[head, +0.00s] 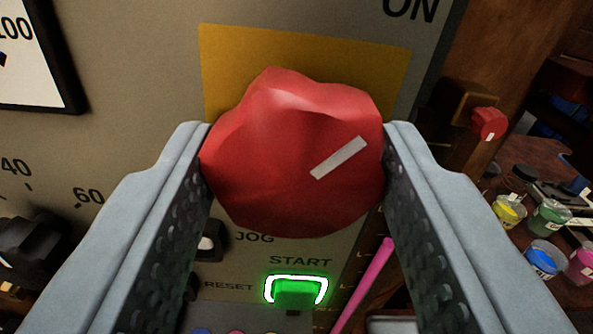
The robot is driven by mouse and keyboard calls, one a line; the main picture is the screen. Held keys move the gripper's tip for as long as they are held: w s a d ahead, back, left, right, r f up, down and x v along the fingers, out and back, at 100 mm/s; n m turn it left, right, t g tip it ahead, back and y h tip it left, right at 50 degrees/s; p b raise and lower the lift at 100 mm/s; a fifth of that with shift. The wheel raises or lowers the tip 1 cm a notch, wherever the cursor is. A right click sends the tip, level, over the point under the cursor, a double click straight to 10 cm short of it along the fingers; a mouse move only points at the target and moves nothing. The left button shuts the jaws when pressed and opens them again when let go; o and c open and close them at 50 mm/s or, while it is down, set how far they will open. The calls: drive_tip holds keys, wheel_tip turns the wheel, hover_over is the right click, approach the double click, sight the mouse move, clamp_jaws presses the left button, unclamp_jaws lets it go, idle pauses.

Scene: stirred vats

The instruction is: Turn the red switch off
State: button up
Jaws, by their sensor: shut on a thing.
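The red switch (270,170) is a large lobed knob on a yellow plate (305,55) on the grey panel. A white line on the knob slants up to the right, in the direction of the word ON at the top right. My gripper (293,155) is shut on the red switch, with one finger against its left side and the other against its right side. The fingers hide parts of the panel.
Below the switch are a lit green START button (296,291) and a JOG switch (210,242). A black knob (35,252) is at the left, under a gauge (35,55). At the right are a smaller red knob (489,124) and several paint pots (550,218).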

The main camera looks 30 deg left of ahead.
drive_tip(key=n, duration=0.8)
drive_tip(key=shift+n, duration=0.4)
drive_tip(key=n, duration=0.4)
drive_tip(key=shift+f+n, duration=0.1)
drive_tip(key=shift+n, duration=1.7)
drive_tip(key=o, duration=1)
drive_tip(key=shift+s, duration=0.15)
drive_tip(key=v, duration=1.7)
